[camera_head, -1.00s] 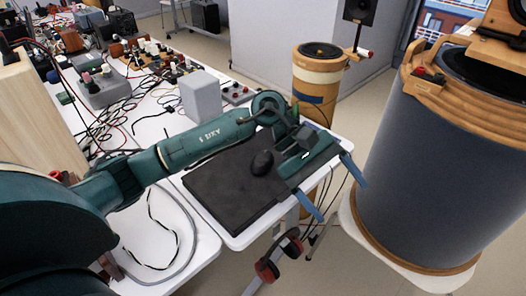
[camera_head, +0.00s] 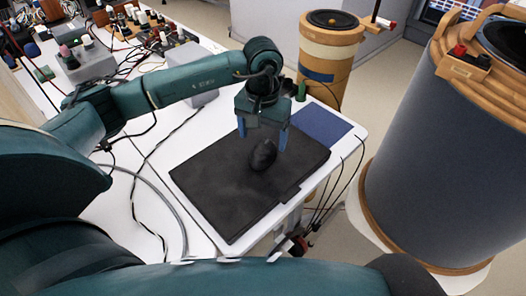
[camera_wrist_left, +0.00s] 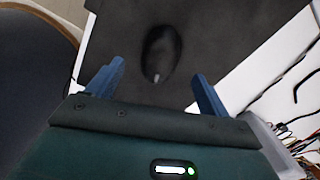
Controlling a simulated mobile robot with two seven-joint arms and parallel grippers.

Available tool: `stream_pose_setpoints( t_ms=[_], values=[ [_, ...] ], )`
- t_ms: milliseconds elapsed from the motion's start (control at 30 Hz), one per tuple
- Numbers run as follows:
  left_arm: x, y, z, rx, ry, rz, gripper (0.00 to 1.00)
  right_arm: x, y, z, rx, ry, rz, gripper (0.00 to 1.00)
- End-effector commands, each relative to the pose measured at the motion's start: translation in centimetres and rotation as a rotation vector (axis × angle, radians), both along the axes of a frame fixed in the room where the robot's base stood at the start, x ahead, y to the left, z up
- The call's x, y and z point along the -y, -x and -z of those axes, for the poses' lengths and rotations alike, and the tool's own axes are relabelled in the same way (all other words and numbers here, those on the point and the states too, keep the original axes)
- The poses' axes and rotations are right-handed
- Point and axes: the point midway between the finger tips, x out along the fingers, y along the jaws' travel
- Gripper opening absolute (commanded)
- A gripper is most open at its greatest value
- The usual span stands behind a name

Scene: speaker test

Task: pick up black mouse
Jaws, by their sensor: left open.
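The black mouse (camera_head: 263,155) lies on a dark flat mat (camera_head: 215,195) on the white table. My left gripper (camera_head: 262,140) is over the mat, just behind the mouse in the head view, with its two blue fingers apart. In the left wrist view the mouse (camera_wrist_left: 161,52) lies ahead of the open fingers (camera_wrist_left: 160,85), roughly centred between them, and nothing is held. I cannot tell the exact height of the fingertips above the mat. A dark arm part crosses the bottom of the head view; my right gripper does not show.
A blue flat sheet (camera_head: 322,128) lies on the table right of my left gripper. A grey box (camera_head: 196,88) stands behind my left arm. Electronics and cables crowd the back left. A large grey cylinder (camera_head: 430,160) with wooden rims stands at the right, and a smaller wooden drum (camera_head: 328,55) behind.

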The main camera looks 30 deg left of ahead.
Motion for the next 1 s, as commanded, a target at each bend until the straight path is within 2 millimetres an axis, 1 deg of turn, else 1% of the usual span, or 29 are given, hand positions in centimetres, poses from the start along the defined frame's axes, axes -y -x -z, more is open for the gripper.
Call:
stream_pose_setpoints(
  t_ms=[167,333,433,533,733,1000],
  values=[
    [0.0,0.0,1.4,-0.004,0.0,-0.001,0.8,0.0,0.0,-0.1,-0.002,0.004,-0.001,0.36],
    [-0.1,-0.3,4.0,-0.004,0.001,-0.001,0.8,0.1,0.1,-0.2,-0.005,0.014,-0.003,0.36],
    [-0.1,-0.4,5.1,-0.002,0.001,0.0,0.8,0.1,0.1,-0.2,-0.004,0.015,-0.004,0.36],
    [-0.1,-0.4,5.6,0.0,0.001,0.0,0.8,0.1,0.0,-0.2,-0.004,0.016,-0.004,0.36],
    [-0.1,-0.4,5.6,0.0,0.001,0.0,0.8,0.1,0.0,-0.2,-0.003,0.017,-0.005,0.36],
    [-0.1,-0.4,5.5,0.0,0.001,0.0,0.58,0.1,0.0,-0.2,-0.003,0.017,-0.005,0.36]
  ],
)
